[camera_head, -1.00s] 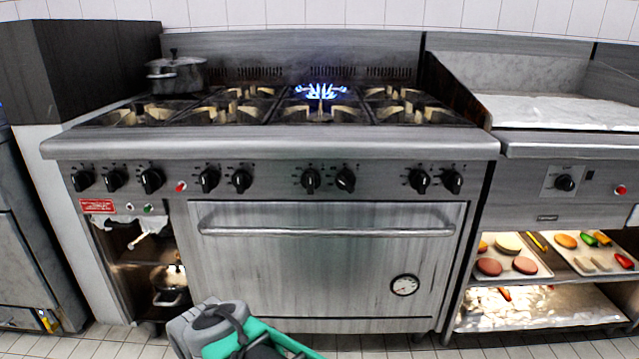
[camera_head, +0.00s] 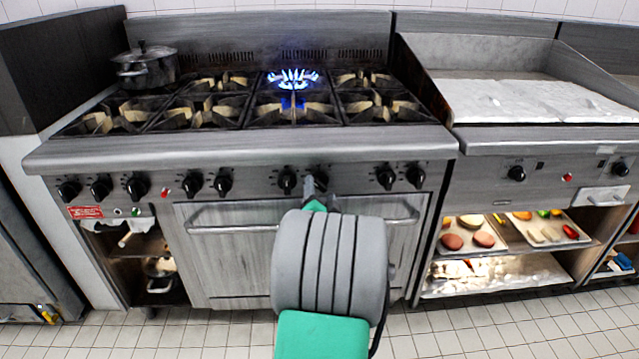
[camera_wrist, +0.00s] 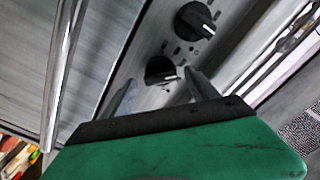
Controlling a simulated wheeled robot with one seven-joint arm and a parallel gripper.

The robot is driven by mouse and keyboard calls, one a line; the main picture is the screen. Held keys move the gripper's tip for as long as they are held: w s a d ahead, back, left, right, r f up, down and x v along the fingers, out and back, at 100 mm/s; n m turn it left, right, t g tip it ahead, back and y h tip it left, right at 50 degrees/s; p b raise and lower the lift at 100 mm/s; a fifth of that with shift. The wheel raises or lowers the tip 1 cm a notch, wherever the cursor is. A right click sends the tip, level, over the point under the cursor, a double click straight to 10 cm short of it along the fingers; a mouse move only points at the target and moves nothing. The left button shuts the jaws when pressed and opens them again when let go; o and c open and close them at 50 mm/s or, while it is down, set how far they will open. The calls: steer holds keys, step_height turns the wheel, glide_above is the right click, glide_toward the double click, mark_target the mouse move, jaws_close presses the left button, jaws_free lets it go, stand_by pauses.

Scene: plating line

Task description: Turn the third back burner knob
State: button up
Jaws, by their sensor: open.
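A black burner knob (camera_wrist: 160,70) on the steel front panel sits between the two fingers of my gripper (camera_wrist: 160,92) in the wrist view. The fingers are open, one on each side of it; I cannot tell whether they touch it. A second black knob (camera_wrist: 196,20) lies just beyond, outside the fingers. In the head view my gripper (camera_head: 314,196) is at the right knob of the middle pair and partly hides it; the left knob (camera_head: 287,181) of that pair is clear. A blue flame (camera_head: 293,77) burns on the third back burner.
The oven door handle (camera_head: 235,224) runs below the knobs, close to my arm. A lidded pot (camera_head: 146,70) stands on the back left burner. A griddle (camera_head: 530,98) adjoins on the right, above trays of food (camera_head: 470,238).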

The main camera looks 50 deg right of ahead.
mark_target(320, 188)
steer(key=x, duration=0.3)
steer(key=shift+w+d, duration=0.1)
steer(key=shift+w, duration=0.1)
steer(key=shift+c, duration=0.2)
steer(key=c, duration=1.3)
